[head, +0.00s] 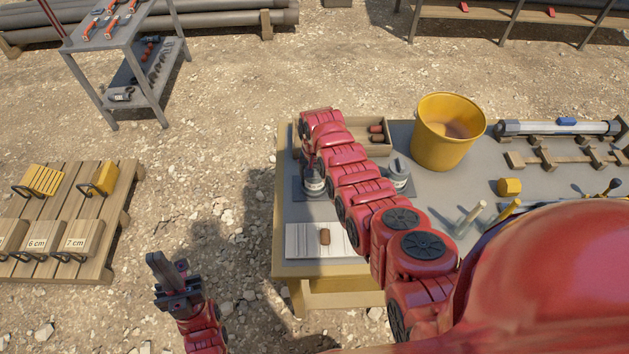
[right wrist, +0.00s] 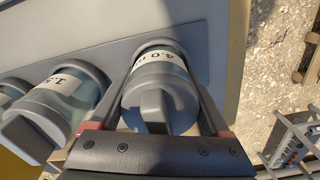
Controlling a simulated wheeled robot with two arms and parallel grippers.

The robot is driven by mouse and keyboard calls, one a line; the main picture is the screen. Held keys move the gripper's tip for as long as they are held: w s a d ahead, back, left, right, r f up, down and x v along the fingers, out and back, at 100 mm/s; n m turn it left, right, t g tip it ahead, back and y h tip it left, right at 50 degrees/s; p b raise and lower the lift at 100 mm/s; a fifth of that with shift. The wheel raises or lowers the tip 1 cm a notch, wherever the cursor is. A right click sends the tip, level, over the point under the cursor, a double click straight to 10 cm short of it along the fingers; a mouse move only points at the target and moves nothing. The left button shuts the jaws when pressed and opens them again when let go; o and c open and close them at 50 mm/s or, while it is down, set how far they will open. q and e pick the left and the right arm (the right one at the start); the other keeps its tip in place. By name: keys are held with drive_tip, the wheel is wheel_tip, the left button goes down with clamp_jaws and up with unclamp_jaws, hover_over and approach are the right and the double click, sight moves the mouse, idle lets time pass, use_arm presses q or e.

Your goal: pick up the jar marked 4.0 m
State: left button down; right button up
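The jar marked 4.0 m (right wrist: 160,88) is a clear jar with a grey lid and a white label in the right wrist view. It stands on a dark mat on the table, and in the head view part of it (head: 314,184) shows below my right gripper (head: 310,162). The fingers of my right gripper (right wrist: 165,90) lie on either side of the jar, close to it; they look open, and contact is not clear.
A yellow bucket (head: 447,132) stands behind the jars, near a wooden tray (head: 366,129). A pallet with blocks (head: 106,225) and a grey cart (head: 120,45) stand on the left.

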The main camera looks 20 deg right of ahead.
clamp_jaws()
drive_tip(key=shift+r, duration=0.1)
